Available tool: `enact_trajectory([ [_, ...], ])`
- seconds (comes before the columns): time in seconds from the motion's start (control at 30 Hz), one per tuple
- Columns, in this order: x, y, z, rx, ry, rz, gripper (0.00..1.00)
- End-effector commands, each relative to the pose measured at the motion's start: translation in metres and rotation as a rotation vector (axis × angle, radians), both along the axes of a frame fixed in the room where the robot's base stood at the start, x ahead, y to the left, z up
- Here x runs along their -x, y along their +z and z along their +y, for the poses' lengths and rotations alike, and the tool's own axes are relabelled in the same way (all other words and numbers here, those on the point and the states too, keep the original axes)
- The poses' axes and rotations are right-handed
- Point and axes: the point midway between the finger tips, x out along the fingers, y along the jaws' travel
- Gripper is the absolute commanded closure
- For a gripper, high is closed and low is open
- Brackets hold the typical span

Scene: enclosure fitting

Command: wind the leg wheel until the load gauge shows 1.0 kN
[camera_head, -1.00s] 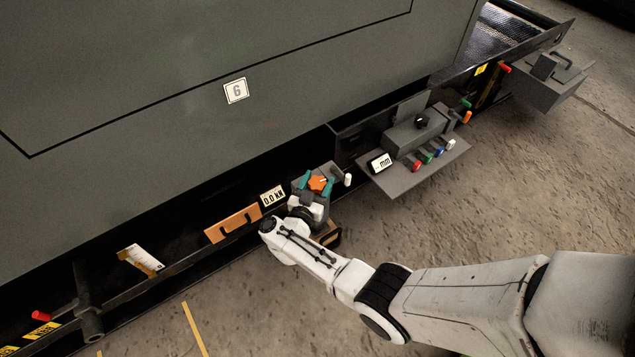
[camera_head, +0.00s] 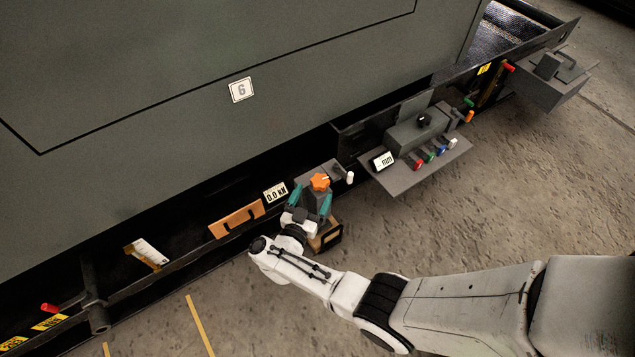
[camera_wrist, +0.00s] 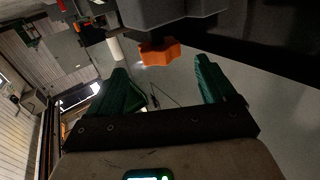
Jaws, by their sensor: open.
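The leg wheel is an orange lobed knob (camera_head: 320,182) on a grey bracket at the enclosure's lower edge. It also shows in the wrist view (camera_wrist: 160,52), beyond the fingertips and between them. My gripper (camera_head: 310,195) has two teal fingers, spread apart and empty, just short of the wheel on its near side. The fingers also show in the wrist view (camera_wrist: 162,80), with a gap between them and no contact with the wheel that I can see. The load gauge (camera_head: 275,192), left of the wheel, reads 0.0 kN.
A grey shelf (camera_head: 415,170) with coloured knobs and a mm display (camera_head: 383,161) juts out to the right. A white peg (camera_head: 350,177) stands close right of the wheel. An orange-brown handle plate (camera_head: 236,218) is at left. The floor in front is partly clear.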

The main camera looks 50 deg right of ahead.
Motion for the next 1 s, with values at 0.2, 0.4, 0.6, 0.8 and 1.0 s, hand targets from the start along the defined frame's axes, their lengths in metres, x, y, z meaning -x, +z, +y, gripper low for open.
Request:
enact_trajectory([
  [0.2, 0.01, 0.001, 0.033, 0.0, 0.004, -0.001, 0.17],
  [0.4, 0.014, 0.0, 0.043, -0.001, 0.001, -0.001, 0.17],
  [0.6, 0.015, 0.0, 0.043, 0.0, 0.0, -0.001, 0.17],
  [0.8, 0.014, 0.0, 0.043, 0.0, 0.0, -0.001, 0.17],
  [1.0, 0.014, 0.0, 0.043, 0.0, 0.0, -0.001, 0.17],
])
